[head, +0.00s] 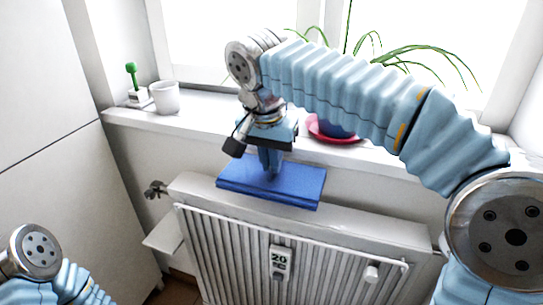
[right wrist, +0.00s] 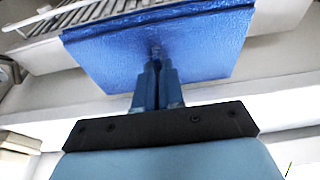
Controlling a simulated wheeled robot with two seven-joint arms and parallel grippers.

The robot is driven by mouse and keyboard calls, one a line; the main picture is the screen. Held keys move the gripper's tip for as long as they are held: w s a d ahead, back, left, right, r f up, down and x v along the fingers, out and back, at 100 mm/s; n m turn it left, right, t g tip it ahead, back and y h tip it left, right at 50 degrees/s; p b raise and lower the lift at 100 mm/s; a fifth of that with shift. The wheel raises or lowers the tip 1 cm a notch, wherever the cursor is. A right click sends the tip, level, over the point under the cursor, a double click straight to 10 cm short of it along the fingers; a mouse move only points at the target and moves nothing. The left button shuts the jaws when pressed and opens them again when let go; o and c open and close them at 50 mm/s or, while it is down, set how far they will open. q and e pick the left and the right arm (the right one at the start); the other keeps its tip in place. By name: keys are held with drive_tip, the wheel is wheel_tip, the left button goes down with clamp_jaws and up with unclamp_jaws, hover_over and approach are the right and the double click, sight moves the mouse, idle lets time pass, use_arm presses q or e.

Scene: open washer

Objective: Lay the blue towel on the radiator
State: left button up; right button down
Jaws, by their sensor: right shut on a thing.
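The blue towel (head: 297,181) is a flat folded rectangle at the top of the white radiator (head: 395,230), toward its back left. In the head view it looks level with the radiator's top; I cannot tell whether it rests there or hangs just above. My right gripper (head: 271,168) points down at the towel's middle. Its fingers are close together and pinch the towel, which also shows in the right wrist view (right wrist: 205,50). The fingertips (right wrist: 154,62) meet at a small crease in the cloth. My left arm shows at the lower left, but its gripper is out of view.
The windowsill (head: 205,112) runs behind the radiator. A valve (head: 155,190) sticks out at the radiator's left.

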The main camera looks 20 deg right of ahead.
sight(271, 178)
wheel_tip(271, 178, down, 6)
drive_tip(key=b, duration=0.4)
drive_tip(key=shift+f, duration=0.1)
drive_tip(key=shift+f+b, duration=0.45)
drive_tip(key=shift+f, duration=0.05)
drive_tip(key=shift+f+b, duration=0.3)
drive_tip(key=shift+f, duration=0.15)
drive_tip(key=c, duration=1.2)
unclamp_jaws()
drive_tip(key=shift+o, duration=0.2)
drive_tip(key=p+v, duration=0.3)
drive_tip(key=v, duration=1)
drive_tip(key=shift+a+r+p, duration=0.1)
drive_tip(key=shift+r+p, duration=0.2)
drive_tip(key=shift+s+r, duration=0.1)
drive_tip(key=shift+r, duration=0.05)
